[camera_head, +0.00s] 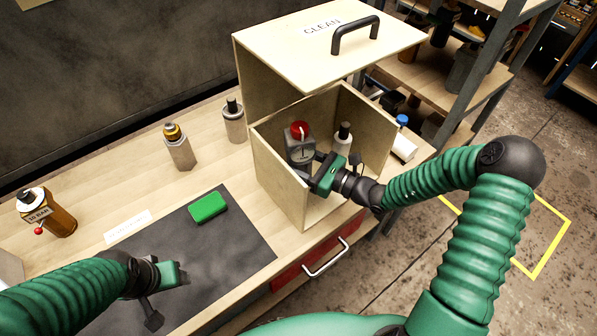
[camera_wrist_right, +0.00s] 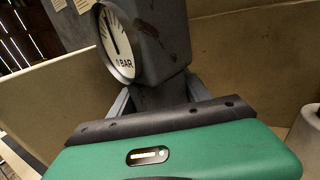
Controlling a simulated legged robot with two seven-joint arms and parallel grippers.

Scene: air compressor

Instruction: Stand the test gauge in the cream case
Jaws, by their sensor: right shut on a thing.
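The test gauge (camera_head: 300,150) is a dark grey block with a red top and a round white dial. It is inside the cream case (camera_head: 277,188), near its left wall, and looks roughly upright. My right gripper (camera_head: 318,172) reaches in from the right and is shut on the gauge's lower part. In the right wrist view the gauge (camera_wrist_right: 160,45) stands between the fingers, its dial reading BAR at the left. I cannot tell whether its base touches the case floor. My left gripper (camera_head: 181,274) hangs over the dark mat; its fingers are too unclear to judge.
A pale cylinder with a black cap (camera_head: 342,138) stands in the case, right of the gauge. The case's lid (camera_head: 325,40), marked CLEAN, is above and behind. A green block (camera_head: 208,207) lies on the mat (camera_head: 235,240). Several bottles stand at the left.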

